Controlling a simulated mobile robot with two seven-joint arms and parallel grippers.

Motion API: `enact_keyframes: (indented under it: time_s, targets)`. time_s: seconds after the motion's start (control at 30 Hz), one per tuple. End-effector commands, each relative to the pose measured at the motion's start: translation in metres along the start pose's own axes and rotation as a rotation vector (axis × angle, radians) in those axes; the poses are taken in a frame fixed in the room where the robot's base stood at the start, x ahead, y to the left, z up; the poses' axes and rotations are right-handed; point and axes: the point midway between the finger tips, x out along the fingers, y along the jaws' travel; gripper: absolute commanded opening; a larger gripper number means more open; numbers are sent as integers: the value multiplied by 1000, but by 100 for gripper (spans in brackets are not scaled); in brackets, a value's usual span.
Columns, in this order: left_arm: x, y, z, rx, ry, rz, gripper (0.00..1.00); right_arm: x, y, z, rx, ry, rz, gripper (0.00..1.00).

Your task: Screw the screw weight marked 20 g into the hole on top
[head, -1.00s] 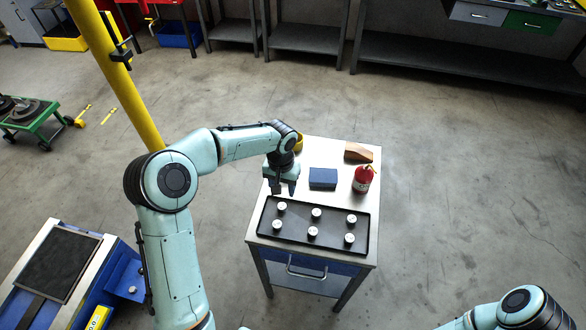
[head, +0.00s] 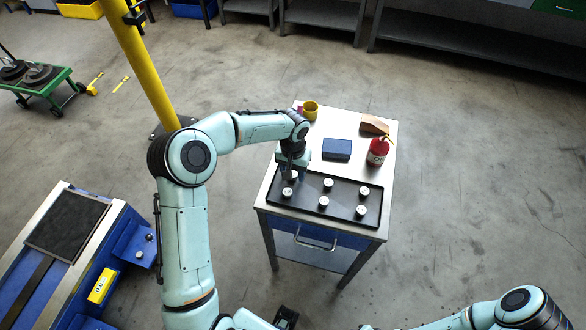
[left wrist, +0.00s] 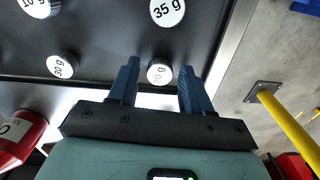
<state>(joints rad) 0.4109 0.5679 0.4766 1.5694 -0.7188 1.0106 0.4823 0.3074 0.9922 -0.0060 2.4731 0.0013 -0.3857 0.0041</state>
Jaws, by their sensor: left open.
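The screw weight marked 20 g (left wrist: 160,73) is a small white-topped round piece in the dark tray (head: 306,206). In the left wrist view it stands between the fingertips of my left gripper (left wrist: 157,88), slightly shaded, its mark faint. In the head view my left gripper (head: 290,172) points down over the tray's back left corner, at the back left weight (head: 293,175). The fingers are apart, with one on each side of the weight; I cannot tell whether they touch it. The hole on top is not discernible. My right gripper does not show clearly.
Several other weights stand in the tray, including one marked 35 g (left wrist: 167,11). A blue machine (head: 130,243) is at the left.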

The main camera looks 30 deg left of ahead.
Motion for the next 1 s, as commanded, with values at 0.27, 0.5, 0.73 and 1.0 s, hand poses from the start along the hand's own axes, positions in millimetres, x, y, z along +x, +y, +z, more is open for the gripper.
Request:
enact_keyframes:
  time_s: [0.27, 0.5, 0.73, 1.0]
  targets:
    - [-1, 0, 0, 0, 1, 0, 16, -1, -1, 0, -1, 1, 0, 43]
    - [-2, 0, 0, 0, 1, 0, 1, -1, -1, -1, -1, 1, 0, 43]
    - [-20, 0, -2, 0, 4, 0, 0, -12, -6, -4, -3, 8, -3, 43]
    - [-51, 0, -2, 0, 3, 0, 0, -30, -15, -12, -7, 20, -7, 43]
